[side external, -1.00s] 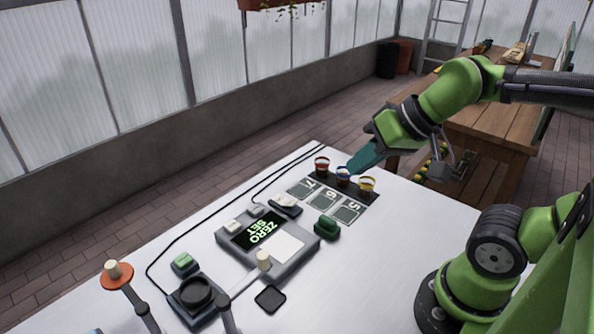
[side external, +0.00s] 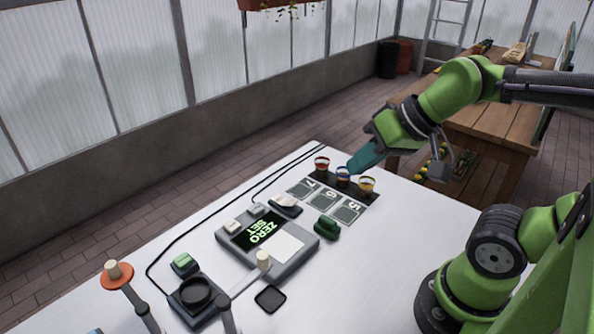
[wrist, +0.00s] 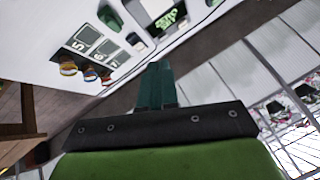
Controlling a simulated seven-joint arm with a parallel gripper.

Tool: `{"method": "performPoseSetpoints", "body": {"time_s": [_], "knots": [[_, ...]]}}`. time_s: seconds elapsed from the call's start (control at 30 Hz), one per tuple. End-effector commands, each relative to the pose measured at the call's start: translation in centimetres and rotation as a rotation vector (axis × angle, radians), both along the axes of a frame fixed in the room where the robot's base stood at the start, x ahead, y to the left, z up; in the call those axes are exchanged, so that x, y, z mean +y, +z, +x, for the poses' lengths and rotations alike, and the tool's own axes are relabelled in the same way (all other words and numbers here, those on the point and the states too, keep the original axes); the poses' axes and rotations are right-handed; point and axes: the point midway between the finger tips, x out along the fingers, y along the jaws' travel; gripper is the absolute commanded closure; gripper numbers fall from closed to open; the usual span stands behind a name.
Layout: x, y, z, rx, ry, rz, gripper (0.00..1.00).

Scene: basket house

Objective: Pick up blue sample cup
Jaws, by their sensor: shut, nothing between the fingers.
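The blue sample cup (side external: 343,174) stands upright on a dark strip at the far edge of the white table, between the red cup (side external: 321,164) and the yellow cup (side external: 367,185). My gripper (side external: 353,170) is shut and empty, its teal fingers pointing down-left. In the side view its tips overlap the area just beside and above the blue cup; contact cannot be told. In the wrist view the blue cup (wrist: 90,75) lies to the left of my shut fingertips (wrist: 158,67), with clear space between in the picture.
Cards numbered 5, 6 and 7 (side external: 323,201) lie in front of the cups. A scale reading ZERO SET (side external: 257,231), a green block (side external: 327,227) and a black round device (side external: 196,292) stand nearer. The table's right part is clear. A wooden bench (side external: 490,125) stands behind.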

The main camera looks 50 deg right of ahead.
Motion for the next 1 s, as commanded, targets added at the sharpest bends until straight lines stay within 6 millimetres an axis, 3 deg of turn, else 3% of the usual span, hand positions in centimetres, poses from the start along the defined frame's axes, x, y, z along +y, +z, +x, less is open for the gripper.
{"method": "performPoseSetpoints", "body": {"time_s": [0.13,0.6,0.87,1.0], "knots": [[0.0,0.0,0.0,0.0,0.0,0.0,0.97],[0.0,0.0,0.0,0.0,0.0,0.0,0.25],[0.0,0.0,0.0,0.0,0.001,-0.001,0.24],[0.1,-1.0,0.3,0.048,0.008,0.011,0.24]]}}
